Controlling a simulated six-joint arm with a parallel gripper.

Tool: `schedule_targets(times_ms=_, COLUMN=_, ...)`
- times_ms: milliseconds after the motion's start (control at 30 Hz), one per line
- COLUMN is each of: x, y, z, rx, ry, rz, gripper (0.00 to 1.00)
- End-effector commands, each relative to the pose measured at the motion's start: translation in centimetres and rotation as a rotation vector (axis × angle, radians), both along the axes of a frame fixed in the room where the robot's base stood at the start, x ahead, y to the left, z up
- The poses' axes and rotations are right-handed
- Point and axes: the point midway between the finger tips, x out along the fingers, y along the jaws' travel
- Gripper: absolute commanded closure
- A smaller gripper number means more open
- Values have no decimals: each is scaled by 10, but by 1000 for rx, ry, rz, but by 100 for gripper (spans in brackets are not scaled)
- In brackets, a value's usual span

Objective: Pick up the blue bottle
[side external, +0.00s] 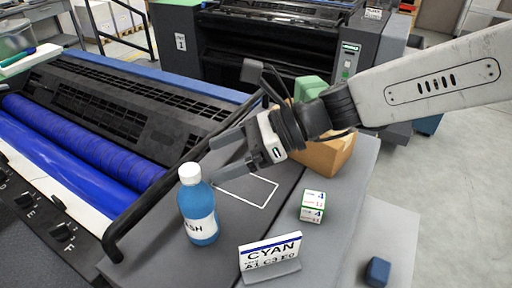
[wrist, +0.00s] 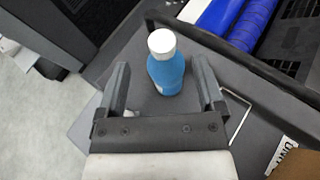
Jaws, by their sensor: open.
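The blue bottle (side external: 199,212) has a white cap and a white label. It stands upright on the grey table (side external: 150,243) near the left edge. In the wrist view the bottle (wrist: 167,74) appears ahead of my gripper, between the lines of the two fingers. My gripper (side external: 228,155) is open and empty, up and to the right of the bottle in the side view. In the wrist view its fingers (wrist: 161,85) show on both sides of the bottle. I see no contact with the bottle.
A CYAN sign (side external: 270,255) stands at the table's front. A small white-green box (side external: 313,206) and a cardboard box (side external: 330,157) sit right. A white outline (side external: 262,203) marks the table. A black bar (side external: 150,205) and blue rollers (side external: 85,145) lie left.

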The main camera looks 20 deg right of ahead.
Motion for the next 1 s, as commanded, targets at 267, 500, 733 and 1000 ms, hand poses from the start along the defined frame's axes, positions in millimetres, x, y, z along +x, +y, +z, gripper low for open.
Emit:
schedule_targets(times_ms=267, x=0, y=6, z=0, rx=8, ry=8, rz=-3, gripper=13)
schedule_targets(times_ms=500, x=2, y=22, z=-8, rx=7, ry=6, rz=-2, gripper=13)
schedule_targets(times_ms=733, x=3, y=26, z=-9, rx=7, ry=6, rz=-3, gripper=13)
schedule_targets(times_ms=1000, x=5, y=35, z=-16, rx=6, ry=5, rz=-1, gripper=13)
